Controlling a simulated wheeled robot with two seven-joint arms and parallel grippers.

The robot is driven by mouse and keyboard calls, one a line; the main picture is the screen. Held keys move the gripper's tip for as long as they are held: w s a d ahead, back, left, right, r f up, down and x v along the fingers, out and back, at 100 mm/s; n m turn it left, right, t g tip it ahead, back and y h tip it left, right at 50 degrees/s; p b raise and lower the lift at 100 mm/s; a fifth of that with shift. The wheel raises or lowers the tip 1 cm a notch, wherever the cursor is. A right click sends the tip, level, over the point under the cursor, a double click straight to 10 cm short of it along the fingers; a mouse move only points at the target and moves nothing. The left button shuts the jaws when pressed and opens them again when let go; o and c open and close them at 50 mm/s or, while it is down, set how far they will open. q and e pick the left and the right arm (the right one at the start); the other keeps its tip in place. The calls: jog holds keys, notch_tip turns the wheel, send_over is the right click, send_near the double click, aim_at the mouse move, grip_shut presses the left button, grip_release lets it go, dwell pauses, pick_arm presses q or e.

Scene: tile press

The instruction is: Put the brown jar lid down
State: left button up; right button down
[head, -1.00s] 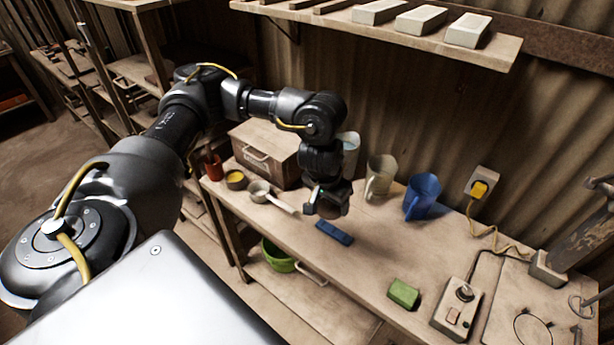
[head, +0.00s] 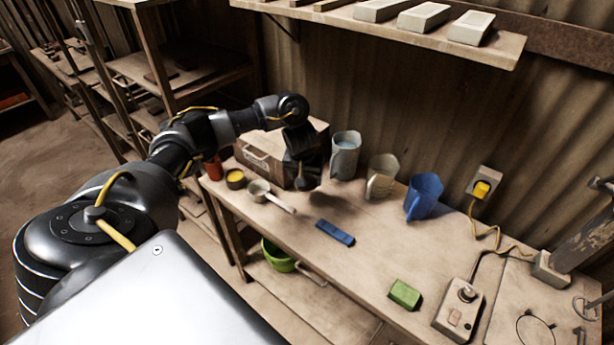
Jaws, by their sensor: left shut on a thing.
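My left gripper (head: 303,182) hangs down over the back of the workbench, in front of the wooden box and left of the grey-white jug. It is shut on a small dark brown thing, which looks like the brown jar lid. The lid is mostly hidden by the dark fingers and shadow. The gripper seems to be above the bench top (head: 345,205); whether the lid touches the surface I cannot tell. My right gripper is not in view.
A wooden box (head: 257,158), grey-white jug (head: 345,155), beige jug (head: 381,177) and blue jug (head: 423,196) stand along the back. Bare bench lies between the blocks.

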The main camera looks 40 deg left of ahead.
pick_arm(q)
jog(key=b, duration=0.2)
send_over(307, 193)
jog(key=f, duration=0.4)
jog(key=shift+s+d+f, duration=0.1)
jog(key=shift+s+d, duration=0.2)
jog(key=shift+d, duration=0.05)
jog(key=shift+w+a, duration=0.15)
jog(key=shift+a, duration=0.05)
jog(key=x, duration=0.1)
jog(key=b+x, duration=0.2)
jog(key=shift+s+d, duration=0.15)
jog(key=shift+s, duration=0.15)
jog(key=shift+w+f+b, duration=0.1)
jog(key=shift+f+b, duration=0.25)
jog(key=shift+f, duration=0.1)
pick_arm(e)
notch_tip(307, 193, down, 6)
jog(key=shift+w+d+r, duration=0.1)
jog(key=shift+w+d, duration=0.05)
pick_arm(q)
jog(key=shift+r, duration=0.1)
jog(key=o, duration=1)
jog(key=shift+f, duration=0.2)
